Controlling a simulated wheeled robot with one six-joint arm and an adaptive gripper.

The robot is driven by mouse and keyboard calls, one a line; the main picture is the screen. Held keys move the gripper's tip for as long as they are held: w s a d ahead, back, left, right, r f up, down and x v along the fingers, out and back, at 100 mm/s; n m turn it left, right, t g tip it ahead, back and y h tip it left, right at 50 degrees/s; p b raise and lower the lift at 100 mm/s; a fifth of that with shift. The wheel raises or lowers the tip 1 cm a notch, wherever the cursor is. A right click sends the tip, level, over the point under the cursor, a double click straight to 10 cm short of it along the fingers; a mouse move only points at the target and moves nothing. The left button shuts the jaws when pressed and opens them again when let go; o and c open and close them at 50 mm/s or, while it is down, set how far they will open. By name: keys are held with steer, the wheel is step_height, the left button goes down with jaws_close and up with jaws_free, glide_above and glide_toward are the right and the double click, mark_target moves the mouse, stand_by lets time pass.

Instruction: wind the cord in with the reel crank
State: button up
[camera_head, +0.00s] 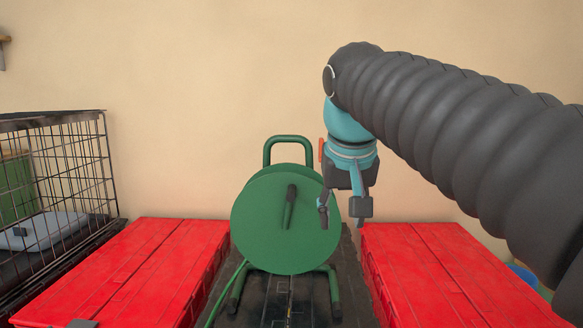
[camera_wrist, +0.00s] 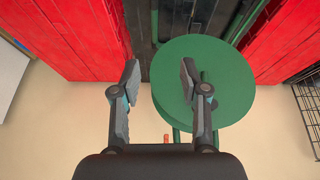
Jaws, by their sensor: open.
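A green cord reel (camera_head: 270,235) stands upright on a dark surface between two red totes, with its round face towards the head camera. A dark crank handle (camera_head: 289,205) sits on the upper part of that face. A green cord (camera_head: 226,296) runs down from the reel's lower left. My gripper (camera_head: 343,217) is open and empty at the right edge of the reel, pointing down, apart from the crank. In the wrist view my gripper (camera_wrist: 158,75) has its fingers spread, and one finger overlaps the green reel disc (camera_wrist: 230,80).
A red tote (camera_head: 135,265) lies left of the reel and another red tote (camera_head: 450,270) lies right. A black wire cage (camera_head: 75,160) with a grey item inside stands at far left. The reel's green carrying handle (camera_head: 288,139) rises behind the disc. The plain wall is behind.

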steer(key=p, duration=0.4)
glide_toward(291, 190)
steer(key=shift+m, duration=0.3)
steer(key=x, duration=0.8)
steer(key=shift+w+f, duration=0.25)
steer(key=shift+f, duration=0.05)
jaws_close()
